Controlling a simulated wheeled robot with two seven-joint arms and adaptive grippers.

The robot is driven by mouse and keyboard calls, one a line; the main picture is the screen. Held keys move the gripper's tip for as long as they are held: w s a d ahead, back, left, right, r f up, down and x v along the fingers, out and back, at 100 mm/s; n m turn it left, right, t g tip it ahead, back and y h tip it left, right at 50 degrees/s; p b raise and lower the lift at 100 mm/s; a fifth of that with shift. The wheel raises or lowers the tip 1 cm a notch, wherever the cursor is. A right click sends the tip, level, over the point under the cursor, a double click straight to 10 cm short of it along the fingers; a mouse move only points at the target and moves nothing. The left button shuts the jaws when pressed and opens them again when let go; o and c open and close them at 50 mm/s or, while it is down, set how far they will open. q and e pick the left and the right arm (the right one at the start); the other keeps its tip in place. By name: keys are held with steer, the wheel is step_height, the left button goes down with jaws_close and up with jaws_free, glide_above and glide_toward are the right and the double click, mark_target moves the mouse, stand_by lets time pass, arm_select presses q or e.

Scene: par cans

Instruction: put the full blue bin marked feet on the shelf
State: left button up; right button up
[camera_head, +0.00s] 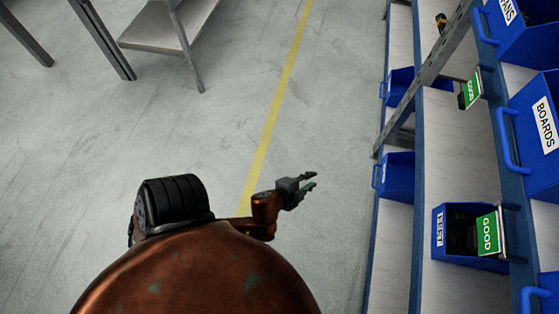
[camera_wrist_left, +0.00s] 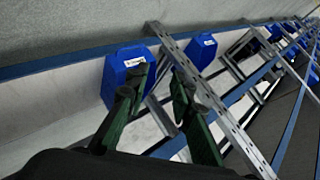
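A blue bin (camera_head: 466,262) with dark things inside stands on the shelf rack at the right of the head view. Its small white label seems to read FEET, but it is too small to be sure. A green GOOD sign (camera_head: 487,235) hides part of its right side. My left gripper (camera_head: 312,181) is empty, with its fingers apart, over the floor to the left of the rack and apart from it. In the left wrist view its two dark green fingers (camera_wrist_left: 154,95) are spread with nothing between them. My right gripper is not in view.
The rack's pale shelf boards (camera_head: 455,145) have bare stretches. A BOARDS bin (camera_head: 540,165) and other blue bins (camera_head: 398,178) stand on it. A metal table (camera_head: 155,28) is at the upper left. Open floor with a yellow line (camera_head: 273,108) lies between.

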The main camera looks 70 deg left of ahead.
arm_select(q)
steer(key=s+d+f+n+g+h, duration=0.1)
steer(key=s+d+f+n+g, duration=0.1)
steer(key=s, duration=0.7)
steer(key=s+d+f+n+g+h, duration=0.2)
steer(key=s+d+f+g, duration=0.2)
steer(key=s, duration=0.5)
steer(key=s+d+f+n+g+h, duration=0.2)
steer(key=s+f, duration=0.3)
steer(key=s, duration=0.5)
steer(key=shift+d+f+n+g, duration=0.15)
steer(key=shift+d+n+g, duration=0.25)
steer(key=shift+d+g, duration=0.1)
steer(key=shift+f, duration=0.1)
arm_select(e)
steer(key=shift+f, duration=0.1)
